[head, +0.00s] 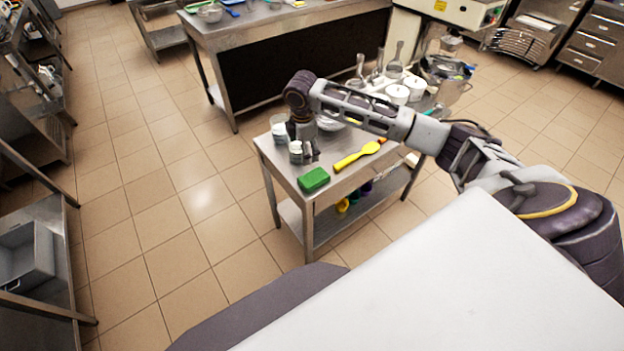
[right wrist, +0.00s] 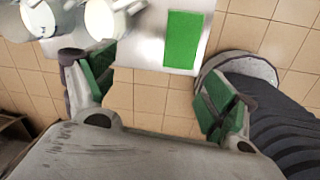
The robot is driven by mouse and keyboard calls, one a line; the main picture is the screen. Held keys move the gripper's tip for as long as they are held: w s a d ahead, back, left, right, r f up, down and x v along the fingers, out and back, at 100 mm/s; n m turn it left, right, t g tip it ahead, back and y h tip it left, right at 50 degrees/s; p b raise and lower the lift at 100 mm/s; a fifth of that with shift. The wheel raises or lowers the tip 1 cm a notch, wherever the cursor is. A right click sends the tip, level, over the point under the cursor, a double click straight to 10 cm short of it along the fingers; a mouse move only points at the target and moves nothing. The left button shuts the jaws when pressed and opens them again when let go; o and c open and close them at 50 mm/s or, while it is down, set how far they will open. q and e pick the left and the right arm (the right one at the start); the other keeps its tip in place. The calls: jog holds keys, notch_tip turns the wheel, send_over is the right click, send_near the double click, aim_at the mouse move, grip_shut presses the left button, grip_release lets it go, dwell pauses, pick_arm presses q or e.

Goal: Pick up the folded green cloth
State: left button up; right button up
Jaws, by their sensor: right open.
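The folded green cloth (head: 313,180) lies flat near the front left corner of the steel table (head: 339,171). In the right wrist view the cloth (right wrist: 183,40) is a green rectangle near the table edge, beyond the fingers. My right gripper (head: 304,155) hangs over the left end of the table, just behind the cloth in the head view. In the right wrist view the right gripper (right wrist: 158,92) is open with its green-padded fingers apart and nothing between them. The cloth is apart from the fingers. My left gripper is not in view.
A yellow spoon-like tool (head: 358,156) lies right of the cloth. A white-filled container (head: 279,127) stands behind the gripper; white tubs (head: 397,94) and glass flasks (head: 394,68) stand at the table's far right. Floor left of the table is clear.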

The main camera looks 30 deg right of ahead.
jog(key=shift+s+d+n+g+h, duration=0.2)
jog(key=shift+s+d+n+g, duration=0.15)
jog(key=shift+s+n, duration=0.2)
jog(key=shift+s+d+n+g+h, duration=0.25)
jog(key=shift+s+d+n, duration=0.1)
jog(key=shift+s+n, duration=0.2)
send_over(314, 176)
jog(key=shift+w+f, duration=0.1)
jog(key=shift+f, duration=4.2)
jog(key=shift+a, duration=0.1)
jog(key=shift+s+f+p, duration=0.2)
jog(key=shift+f+p, duration=0.35)
jog(key=shift+f, duration=2.05)
jog(key=c, duration=1.2)
jog(key=shift+r, duration=0.15)
